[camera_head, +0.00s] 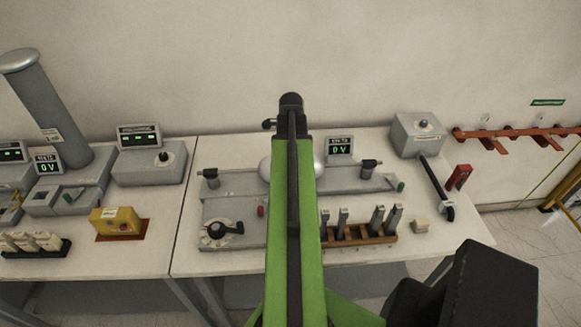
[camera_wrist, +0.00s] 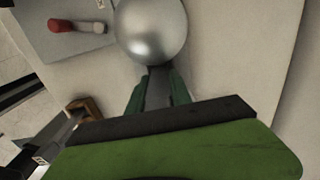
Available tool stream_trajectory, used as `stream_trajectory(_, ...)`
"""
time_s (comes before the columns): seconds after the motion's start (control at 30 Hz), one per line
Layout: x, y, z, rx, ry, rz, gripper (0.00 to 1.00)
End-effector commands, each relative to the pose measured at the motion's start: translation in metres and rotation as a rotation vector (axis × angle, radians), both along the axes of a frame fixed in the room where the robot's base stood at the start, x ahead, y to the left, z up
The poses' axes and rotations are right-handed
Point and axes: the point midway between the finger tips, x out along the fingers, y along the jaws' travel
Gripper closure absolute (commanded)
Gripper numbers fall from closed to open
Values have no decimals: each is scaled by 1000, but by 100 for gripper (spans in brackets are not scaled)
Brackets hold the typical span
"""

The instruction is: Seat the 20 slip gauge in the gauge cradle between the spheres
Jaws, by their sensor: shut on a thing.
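In the wrist view my gripper (camera_wrist: 158,90) is shut on a grey slip gauge (camera_wrist: 157,86), which shows between its two dark green fingers. Any number on the gauge cannot be read. A shiny metal sphere (camera_wrist: 152,30) lies just beyond the fingertips; whether the gauge touches it I cannot tell. In the head view my green arm covers the middle of the sphere stand. My gripper and the gauge cradle are hidden there.
A wooden rack (camera_head: 358,241) with several upright gauges stands right of my arm. A small beige block (camera_head: 420,226) is beside it. A dial box (camera_head: 222,234) stands left, and a grey box with a black-handled rod (camera_head: 436,187) at right. The wall is close behind the bench.

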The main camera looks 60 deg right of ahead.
Motion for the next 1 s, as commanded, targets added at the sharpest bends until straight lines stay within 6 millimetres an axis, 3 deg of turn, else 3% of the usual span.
stream_trajectory(0.03,-5,6,-9,16,9,-2,71)
stream_trajectory(0.17,-6,6,-11,16,10,-3,54)
stream_trajectory(0.57,-7,5,-6,14,13,-5,53)
stream_trajectory(0.77,-6,5,22,14,11,-4,53)
stream_trajectory(1.0,-5,5,80,12,9,-2,53)
